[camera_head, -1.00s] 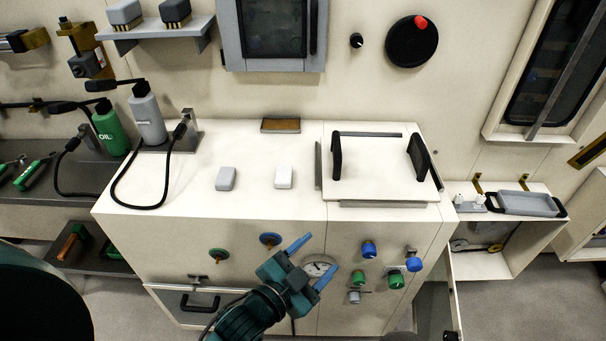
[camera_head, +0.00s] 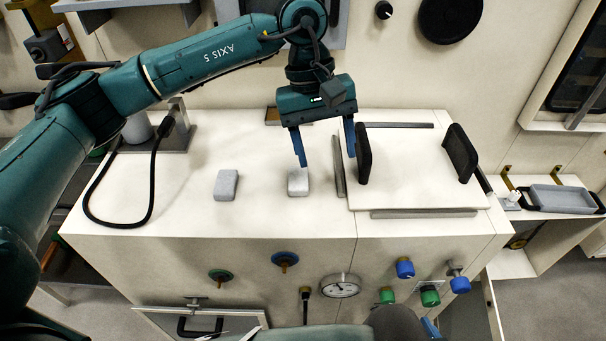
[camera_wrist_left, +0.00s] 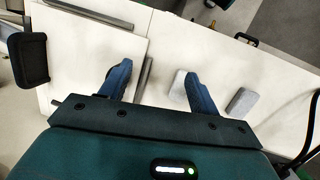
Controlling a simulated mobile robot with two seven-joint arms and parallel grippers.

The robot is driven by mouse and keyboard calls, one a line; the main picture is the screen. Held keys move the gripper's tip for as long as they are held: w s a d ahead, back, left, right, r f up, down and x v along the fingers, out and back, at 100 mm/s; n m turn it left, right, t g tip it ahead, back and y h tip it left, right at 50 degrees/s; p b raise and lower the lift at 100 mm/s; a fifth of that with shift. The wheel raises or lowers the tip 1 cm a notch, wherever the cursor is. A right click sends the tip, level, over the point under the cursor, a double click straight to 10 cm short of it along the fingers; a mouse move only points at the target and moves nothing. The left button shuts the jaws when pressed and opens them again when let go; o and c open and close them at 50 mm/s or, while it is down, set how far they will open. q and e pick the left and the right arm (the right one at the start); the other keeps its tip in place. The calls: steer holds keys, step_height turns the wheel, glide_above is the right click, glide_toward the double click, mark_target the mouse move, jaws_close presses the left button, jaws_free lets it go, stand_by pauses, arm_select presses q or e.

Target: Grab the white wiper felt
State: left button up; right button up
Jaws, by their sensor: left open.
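The white wiper felt (camera_head: 298,184) is a small pale block lying on the white cabinet top. A similar grey block (camera_head: 226,184) lies to its left. My left gripper (camera_head: 325,160) hangs over the cabinet top, open and empty, blue fingers pointing down. Its left finger overlaps the white felt's upper edge in the head view, the other finger is to the right. In the left wrist view, the white felt (camera_wrist_left: 177,86) shows beside the right-hand finger, partly hidden by it; the grey block (camera_wrist_left: 242,101) is further right. A blue tip at the head view's bottom edge may be my right gripper.
A square lid panel (camera_head: 415,190) with two black upright handles and metal strips lies just right of my left gripper. A black hose (camera_head: 150,200) loops at the left. Knobs and a gauge (camera_head: 340,286) are on the cabinet front. The top around the felts is clear.

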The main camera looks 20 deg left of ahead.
arm_select(q)
steer(key=w+a+r+t+y, duration=0.1)
steer(key=w+a+r+y, duration=0.1)
steer(key=w+a+y, duration=0.3)
steer(key=h, duration=0.2)
glide_above(298, 174)
steer(key=shift+m, duration=0.4)
step_height(298, 174, down, 6)
steer(key=shift+a+f, duration=0.1)
steer(key=shift+f+p, duration=0.8)
steer(key=shift+f, duration=2.15)
steer(key=shift+s, duration=0.1)
steer(key=shift+c, duration=0.4)
steer(key=c, duration=1)
steer(key=shift+r, duration=0.1)
